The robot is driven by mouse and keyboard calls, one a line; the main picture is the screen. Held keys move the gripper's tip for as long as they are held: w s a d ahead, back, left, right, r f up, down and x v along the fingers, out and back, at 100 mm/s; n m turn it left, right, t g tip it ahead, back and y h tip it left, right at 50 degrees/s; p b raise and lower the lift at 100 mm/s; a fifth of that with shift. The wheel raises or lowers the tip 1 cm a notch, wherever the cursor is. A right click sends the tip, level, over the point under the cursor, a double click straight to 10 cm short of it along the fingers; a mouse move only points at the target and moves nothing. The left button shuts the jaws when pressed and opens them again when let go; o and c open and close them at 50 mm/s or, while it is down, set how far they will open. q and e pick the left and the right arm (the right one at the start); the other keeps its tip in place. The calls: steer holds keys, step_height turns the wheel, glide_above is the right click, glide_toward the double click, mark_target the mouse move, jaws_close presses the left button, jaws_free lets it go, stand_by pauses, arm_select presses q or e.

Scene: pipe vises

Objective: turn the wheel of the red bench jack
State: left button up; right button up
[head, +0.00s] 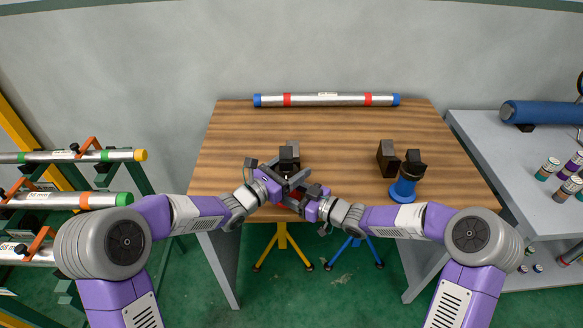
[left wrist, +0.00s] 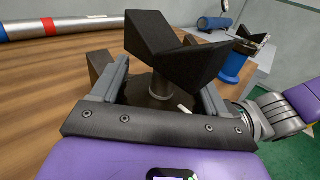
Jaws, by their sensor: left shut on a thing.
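The red bench jack shows mainly as its black V-shaped head (head: 289,155) near the table's front edge, left of centre. In the left wrist view the V head (left wrist: 180,48) tops a grey post (left wrist: 161,83). My left gripper (head: 287,175) is shut on the jack, one finger on each side of the post. My right gripper (head: 297,190) comes in from the right, close against the left one. Its fingertips are too crowded to tell if they are open or shut. The jack's red body and wheel are mostly hidden by the grippers.
A blue jack (head: 403,189) with a black head stands at the right, beside a dark block (head: 387,158). A silver pipe (head: 327,100) with red bands lies along the back of the wooden table (head: 230,135). The middle of the table is clear.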

arm_select(q)
steer(key=o, duration=1)
steer(key=shift+s, duration=0.1)
steer(key=v, duration=1.2)
steer(key=shift+s, duration=0.1)
